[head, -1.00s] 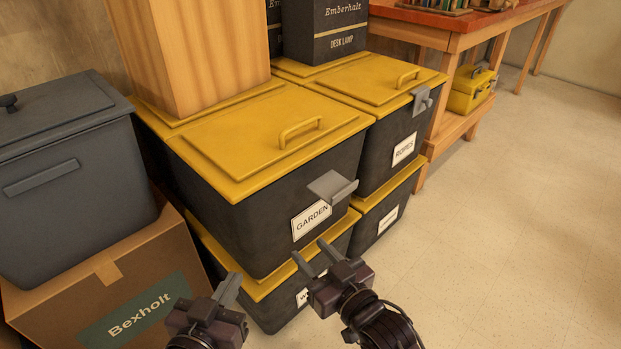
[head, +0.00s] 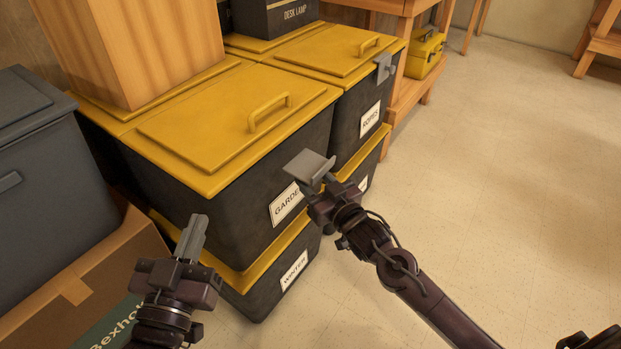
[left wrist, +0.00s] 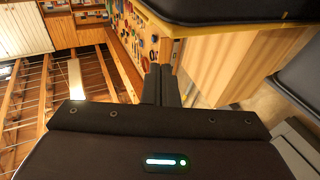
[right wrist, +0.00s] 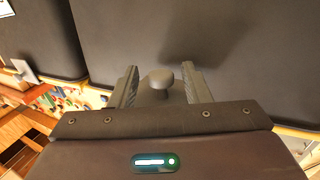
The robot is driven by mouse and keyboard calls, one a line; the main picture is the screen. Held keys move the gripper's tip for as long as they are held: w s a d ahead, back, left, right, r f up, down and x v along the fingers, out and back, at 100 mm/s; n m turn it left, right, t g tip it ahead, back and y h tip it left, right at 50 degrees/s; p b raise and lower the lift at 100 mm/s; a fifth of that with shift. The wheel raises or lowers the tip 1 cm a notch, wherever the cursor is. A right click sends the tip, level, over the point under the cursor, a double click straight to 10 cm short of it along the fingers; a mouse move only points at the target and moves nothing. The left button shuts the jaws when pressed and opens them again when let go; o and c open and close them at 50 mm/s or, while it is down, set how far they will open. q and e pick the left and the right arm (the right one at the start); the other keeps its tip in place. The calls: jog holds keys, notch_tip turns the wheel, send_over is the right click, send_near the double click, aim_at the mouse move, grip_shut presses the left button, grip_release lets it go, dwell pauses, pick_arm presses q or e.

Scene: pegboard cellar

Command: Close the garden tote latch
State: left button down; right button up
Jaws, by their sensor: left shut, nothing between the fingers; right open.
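The garden tote (head: 230,190) is dark with a yellow lid and a white GARDEN label (head: 286,204). Its grey latch (head: 308,166) sticks outward from the front below the lid rim, like a raised flap. My right gripper (head: 320,186) is open just under the latch, its fingertips partly hidden by it. In the right wrist view, a rounded grey piece (right wrist: 160,80), seemingly part of the latch, shows between the spread fingers; contact cannot be told. My left gripper (head: 194,232) is shut and empty, in front of the tote's lower left.
The ropes tote (head: 350,125) stands beyond, its latch (head: 384,67) lying against its front. The winter tote (head: 262,292) is underneath. A wooden box (head: 140,50) rests on the lids. A grey bin (head: 45,170) and cardboard box (head: 95,285) stand left. Floor at right is clear.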

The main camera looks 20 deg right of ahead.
pick_arm(q)
jog(key=shift+s+a+r+t+h, duration=0.15)
jog(key=shift+r+t, duration=0.2)
jog(key=shift+r, duration=0.35)
jog(key=shift+w+r+t+h, duration=0.15)
jog(key=shift+r+t, duration=0.2)
jog(key=shift+r, duration=0.35)
pick_arm(e)
jog(key=shift+x, duration=0.8)
pick_arm(q)
jog(key=shift+s, duration=0.1)
pick_arm(e)
jog(key=shift+c, duration=0.2)
grip_shut()
